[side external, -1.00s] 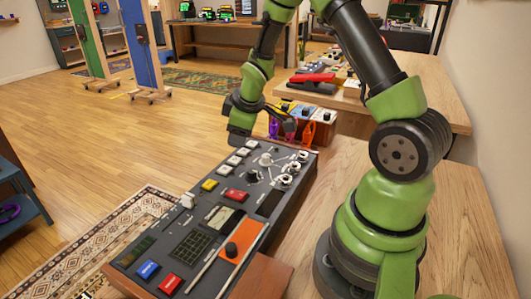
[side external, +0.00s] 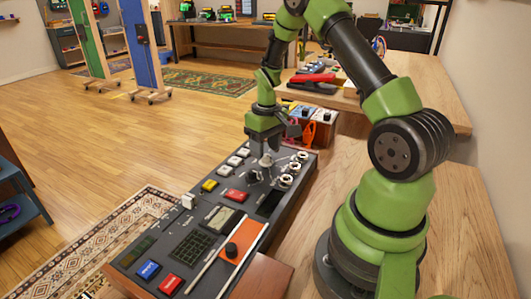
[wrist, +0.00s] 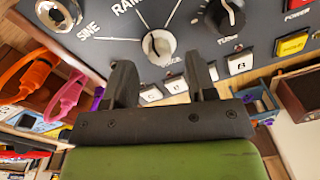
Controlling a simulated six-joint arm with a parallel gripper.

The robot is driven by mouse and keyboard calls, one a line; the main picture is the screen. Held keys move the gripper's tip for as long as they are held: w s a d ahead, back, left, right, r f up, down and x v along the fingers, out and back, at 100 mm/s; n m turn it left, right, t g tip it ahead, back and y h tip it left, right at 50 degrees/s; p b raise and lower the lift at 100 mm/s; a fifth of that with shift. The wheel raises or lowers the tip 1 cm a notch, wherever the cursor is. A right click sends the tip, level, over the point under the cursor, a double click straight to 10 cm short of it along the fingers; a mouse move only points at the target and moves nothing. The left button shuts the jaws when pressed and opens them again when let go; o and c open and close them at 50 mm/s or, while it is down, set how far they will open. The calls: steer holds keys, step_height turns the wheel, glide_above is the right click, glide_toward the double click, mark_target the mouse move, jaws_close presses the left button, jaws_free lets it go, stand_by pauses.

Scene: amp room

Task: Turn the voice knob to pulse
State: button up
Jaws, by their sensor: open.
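The voice knob (wrist: 159,46) is round and cream, on the dark control panel (wrist: 100,17). Its "VOICE" label lies at its lower edge, partly hard to read. White lines run from it toward the printed words "SINE" and "RAMP"; no word "PULSE" is legible. A pale knob (side external: 266,160) also shows just under my gripper in the side view. My gripper (wrist: 158,64) is open and empty. In the wrist view its two dark fingers stand just below the knob, one toward each side. I cannot tell whether they touch the panel.
A black knob (wrist: 227,16) marked "TUNE" sits right of the voice knob. White lettered buttons (wrist: 239,62) line the panel edge. A metal jack (wrist: 57,13) is at upper left. Orange (side external: 308,133) and other coloured clips hang behind the panel.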

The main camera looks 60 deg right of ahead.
steer(key=shift+f, duration=1.1)
steer(key=shift+c, duration=0.2)
steer(key=c, duration=0.9)
steer(key=shift+m, duration=0.3)
steer(key=m, duration=0.3)
steer(key=shift+m, duration=2.6)
